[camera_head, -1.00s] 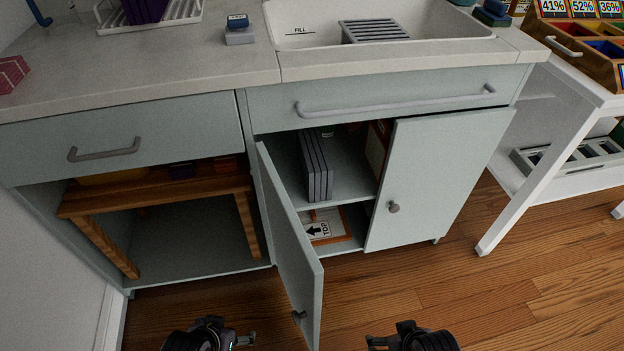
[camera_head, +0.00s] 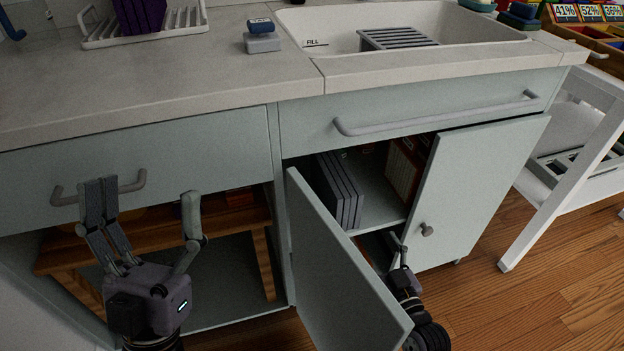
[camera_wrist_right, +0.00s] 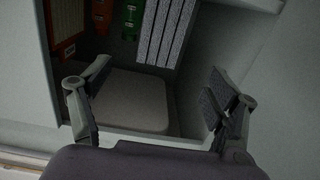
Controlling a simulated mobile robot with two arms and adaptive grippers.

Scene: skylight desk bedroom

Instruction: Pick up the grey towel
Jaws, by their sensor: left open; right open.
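A flat grey piece with rounded corners (camera_wrist_right: 132,100) lies inside the cabinet in the right wrist view. It may be the grey towel, but I cannot tell for certain. In the head view I cannot make it out. My right gripper (camera_wrist_right: 158,88) is open, with its fingers on either side of this piece in the picture and apart from it. In the head view my right gripper (camera_head: 398,246) is at the cabinet opening between the two doors, partly hidden by its wrist. My left gripper (camera_head: 146,205) is open and empty in front of the left drawer.
The left cabinet door (camera_head: 340,275) stands open between my arms. The right door (camera_head: 475,195) is also open. Grey upright slats (camera_head: 340,188) and a red box (camera_head: 404,165) stand on the shelf. A wooden stool (camera_head: 255,215) fills the left bay.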

